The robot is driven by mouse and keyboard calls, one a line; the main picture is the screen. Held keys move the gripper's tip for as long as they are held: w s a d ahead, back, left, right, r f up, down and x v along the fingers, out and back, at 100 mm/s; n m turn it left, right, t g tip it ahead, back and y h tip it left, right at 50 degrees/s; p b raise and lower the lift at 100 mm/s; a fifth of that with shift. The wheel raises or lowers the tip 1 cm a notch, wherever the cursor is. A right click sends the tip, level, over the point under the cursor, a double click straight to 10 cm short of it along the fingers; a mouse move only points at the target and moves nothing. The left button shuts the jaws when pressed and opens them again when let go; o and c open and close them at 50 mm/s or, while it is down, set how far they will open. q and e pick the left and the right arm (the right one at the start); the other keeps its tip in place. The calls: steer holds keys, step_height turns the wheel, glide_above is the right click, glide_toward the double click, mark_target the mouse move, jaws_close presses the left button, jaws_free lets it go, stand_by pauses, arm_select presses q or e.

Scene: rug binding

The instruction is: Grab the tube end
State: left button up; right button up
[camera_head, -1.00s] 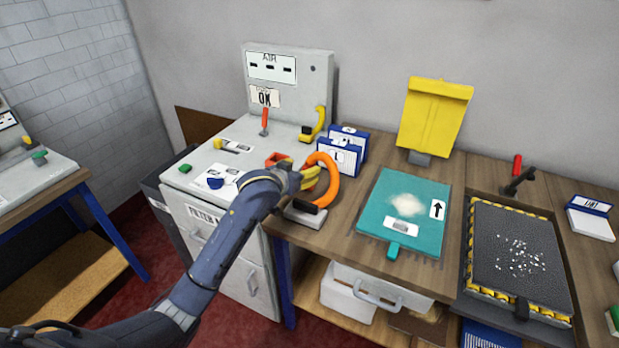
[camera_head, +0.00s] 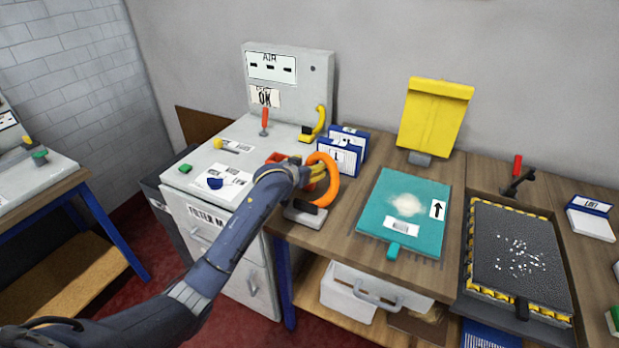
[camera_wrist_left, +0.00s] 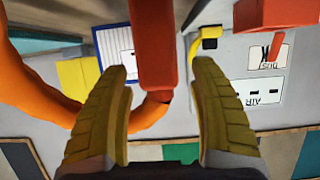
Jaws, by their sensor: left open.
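The orange tube (camera_head: 328,199) arches above the wooden bench, just right of the grey machine. In the left wrist view the orange tube (camera_wrist_left: 38,75) curves in from the left and behind the fingers. A red tube end (camera_wrist_left: 153,45) hangs between the fingers there, with a gap on both sides. My left gripper (camera_head: 316,172) is at the tube in the head view, its yellow fingers partly overlapping it. It also shows in the left wrist view (camera_wrist_left: 160,80), open, with its two ribbed fingers spread. The red end is mostly hidden by my gripper in the head view.
A black-and-grey stand (camera_head: 305,212) sits below the tube. Blue-edged cards (camera_head: 346,155) stand behind it. The grey machine (camera_head: 235,145) has a red lever (camera_head: 264,121) and yellow handle (camera_head: 317,124). A teal mat (camera_head: 420,205) and a black tray (camera_head: 515,255) lie to the right.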

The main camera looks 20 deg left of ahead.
arm_select(q)
jaws_close()
stand_by(0.5)
steer(key=shift+r, duration=0.15)
